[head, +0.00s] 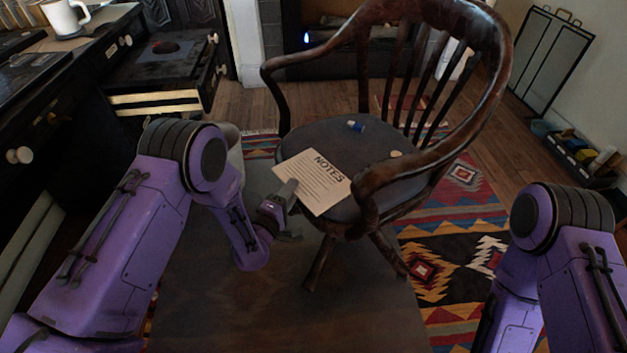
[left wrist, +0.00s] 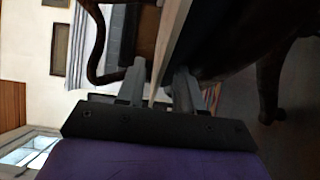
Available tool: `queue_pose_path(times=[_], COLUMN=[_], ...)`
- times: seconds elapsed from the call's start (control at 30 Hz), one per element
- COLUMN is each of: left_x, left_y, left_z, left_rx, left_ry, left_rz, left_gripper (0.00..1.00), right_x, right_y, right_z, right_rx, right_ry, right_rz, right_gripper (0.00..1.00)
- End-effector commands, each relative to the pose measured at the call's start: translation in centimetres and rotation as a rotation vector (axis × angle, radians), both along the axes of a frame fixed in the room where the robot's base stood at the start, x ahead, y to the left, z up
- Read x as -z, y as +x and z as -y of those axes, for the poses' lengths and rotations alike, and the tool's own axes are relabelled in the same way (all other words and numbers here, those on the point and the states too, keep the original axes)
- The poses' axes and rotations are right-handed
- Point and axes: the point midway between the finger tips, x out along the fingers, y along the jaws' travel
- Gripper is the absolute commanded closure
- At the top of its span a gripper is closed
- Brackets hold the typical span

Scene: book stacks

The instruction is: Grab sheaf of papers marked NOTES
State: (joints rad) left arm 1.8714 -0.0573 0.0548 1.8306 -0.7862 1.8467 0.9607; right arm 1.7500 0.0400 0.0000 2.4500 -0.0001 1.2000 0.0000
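The sheaf of papers marked NOTES (head: 325,182) lies on the dark seat of the wooden armchair (head: 368,140), its near left corner over the seat's edge. My left gripper (head: 289,211) is at that near left edge, one finger above the sheaf and the other lower. In the left wrist view, the fingers (left wrist: 160,74) are apart, with the thin pale edge of the sheaf (left wrist: 169,40) running between them. A gap shows beside the sheaf, so the fingers do not look closed on it. Of my right arm only the upper links show; its gripper is out of view.
A blue object (head: 356,126) and a small pale item (head: 396,154) lie on the seat. The chair's curved armrest rises right of the sheaf. A dark desk with a white mug (head: 66,18) stands at left. A patterned rug (head: 465,235) lies under the chair.

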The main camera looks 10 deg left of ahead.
Motion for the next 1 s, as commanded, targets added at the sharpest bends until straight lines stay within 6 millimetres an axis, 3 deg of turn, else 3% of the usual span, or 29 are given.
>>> queue_pose_path(times=[0.17, 0.3, 0.67, 1.0], left_x=[0.0, 0.0, -0.6, -8.3], left_y=[0.1, 0.1, 0.1, 0.1], left_z=[0.0, 0.0, 0.0, 0.0], left_rx=[0.000, 0.000, -0.001, -0.001], left_ry=[0.000, 0.000, 0.000, -0.001], left_rz=[0.000, -0.001, 0.000, 0.002], left_gripper=[0.64, 1.00, 1.00, 1.00], right_x=[0.0, 0.0, -0.3, -3.0], right_y=[0.0, 0.0, 0.0, 0.0], right_z=[0.0, 0.0, 0.0, 0.0], right_rx=[0.000, 0.000, 0.000, 0.000], right_ry=[0.000, 0.000, 0.000, 0.000], right_rz=[0.000, 0.000, 0.000, 0.000], right_gripper=[0.64, 0.64, 0.64, 0.64])
